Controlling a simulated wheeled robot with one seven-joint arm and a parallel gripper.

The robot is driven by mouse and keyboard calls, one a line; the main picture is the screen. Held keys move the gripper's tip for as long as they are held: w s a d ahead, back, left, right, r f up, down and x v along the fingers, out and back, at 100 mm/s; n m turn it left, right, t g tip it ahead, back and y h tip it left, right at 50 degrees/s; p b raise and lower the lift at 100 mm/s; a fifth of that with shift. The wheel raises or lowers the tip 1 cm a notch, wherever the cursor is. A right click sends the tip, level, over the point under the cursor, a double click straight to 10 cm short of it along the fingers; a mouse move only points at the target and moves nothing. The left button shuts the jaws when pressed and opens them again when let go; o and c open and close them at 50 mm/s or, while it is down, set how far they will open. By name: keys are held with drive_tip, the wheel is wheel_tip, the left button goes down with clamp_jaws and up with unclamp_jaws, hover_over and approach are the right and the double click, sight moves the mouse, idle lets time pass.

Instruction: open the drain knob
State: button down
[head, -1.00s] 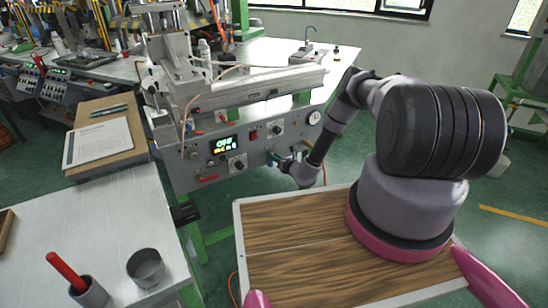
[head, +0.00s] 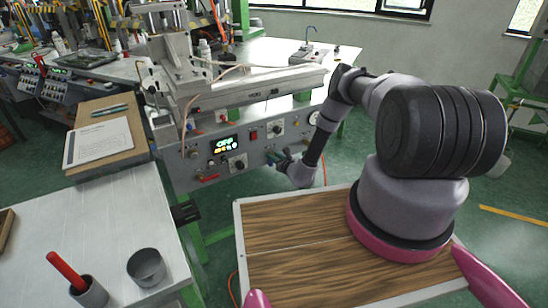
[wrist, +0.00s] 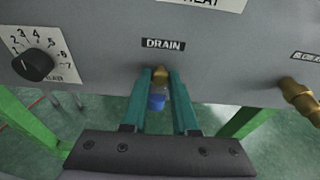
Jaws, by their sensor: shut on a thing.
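The drain knob (wrist: 157,102) shows in the wrist view as a blue part below a brass fitting, under the DRAIN label (wrist: 163,44) on the grey machine panel. My gripper (wrist: 160,76) has its two teal fingers closed on either side of the fitting and knob. The exact contact points are hard to see. In the head view my gripper (head: 279,158) is at the lower right of the machine's front panel (head: 213,172). The knob itself cannot be made out there.
In the wrist view a black dial (wrist: 33,65) is at the left and another brass fitting (wrist: 300,97) at the right. Green frame legs stand below the panel. In the head view a white table (head: 95,215) with a metal cup (head: 146,268) is at the left.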

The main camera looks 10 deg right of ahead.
drive_tip(key=c, duration=0.7)
unclamp_jaws()
drive_tip(key=v, duration=1.1)
drive_tip(key=shift+w+r, duration=0.1)
drive_tip(key=shift+w, duration=0.05)
